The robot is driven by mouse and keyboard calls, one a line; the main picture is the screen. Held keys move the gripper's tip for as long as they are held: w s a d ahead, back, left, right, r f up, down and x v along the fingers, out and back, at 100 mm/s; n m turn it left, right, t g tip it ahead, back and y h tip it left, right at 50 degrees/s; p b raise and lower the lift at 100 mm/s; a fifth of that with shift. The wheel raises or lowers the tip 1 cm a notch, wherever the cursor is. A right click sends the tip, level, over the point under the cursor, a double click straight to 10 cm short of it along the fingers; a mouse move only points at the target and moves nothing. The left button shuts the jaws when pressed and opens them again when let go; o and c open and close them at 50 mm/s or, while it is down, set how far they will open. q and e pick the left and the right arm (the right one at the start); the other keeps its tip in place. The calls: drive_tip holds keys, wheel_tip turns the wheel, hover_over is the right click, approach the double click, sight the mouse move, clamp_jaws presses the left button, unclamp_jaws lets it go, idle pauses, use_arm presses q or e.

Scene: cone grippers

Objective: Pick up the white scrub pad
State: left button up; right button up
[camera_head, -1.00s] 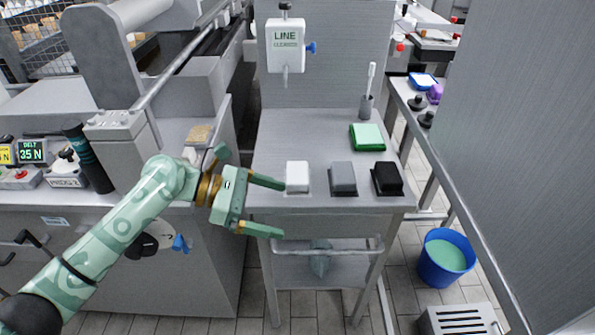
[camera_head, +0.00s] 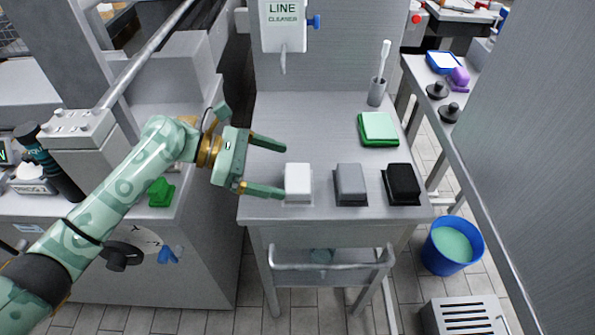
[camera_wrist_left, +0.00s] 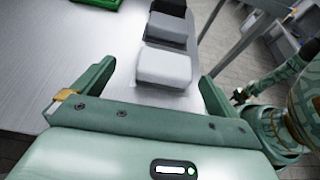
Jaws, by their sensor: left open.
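The white scrub pad (camera_head: 298,180) is a small white block on the left front of the steel table (camera_head: 310,125). My left gripper (camera_head: 284,170) is open and just left of the pad, with its fingers pointing right towards it. In the left wrist view the white pad (camera_wrist_left: 164,68) lies ahead, between the lines of the two spread fingers (camera_wrist_left: 157,80). The fingers do not hold it. My right gripper is not in view.
A grey pad (camera_head: 350,182) and a black pad (camera_head: 402,182) sit in a row to the right of the white one. A green pad (camera_head: 379,128) lies behind, near a brush in a holder (camera_head: 378,90). A blue bucket (camera_head: 452,247) stands on the floor at right.

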sight(289, 175)
use_arm(q)
drive_tip(key=x, duration=0.1)
drive_tip(key=b+x, duration=0.1)
drive_tip(key=x, duration=0.1)
drive_tip(key=shift+s+d+f+b, duration=0.25)
drive_tip(key=shift+f+b, duration=0.05)
drive_tip(key=shift+b, duration=0.1)
drive_tip(key=b+x, duration=0.1)
drive_tip(key=x, duration=0.2)
drive_tip(key=shift+s+d+f+b, duration=0.15)
drive_tip(key=shift+d+b, duration=0.1)
drive_tip(key=shift+b, duration=0.15)
drive_tip(key=shift+d, duration=0.15)
drive_tip(key=shift+r, duration=0.25)
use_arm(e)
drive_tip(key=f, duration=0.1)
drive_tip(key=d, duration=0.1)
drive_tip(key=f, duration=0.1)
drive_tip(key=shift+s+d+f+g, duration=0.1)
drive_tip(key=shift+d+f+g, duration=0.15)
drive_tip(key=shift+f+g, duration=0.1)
use_arm(q)
drive_tip(key=c, duration=1)
drive_tip(key=shift+c, duration=0.2)
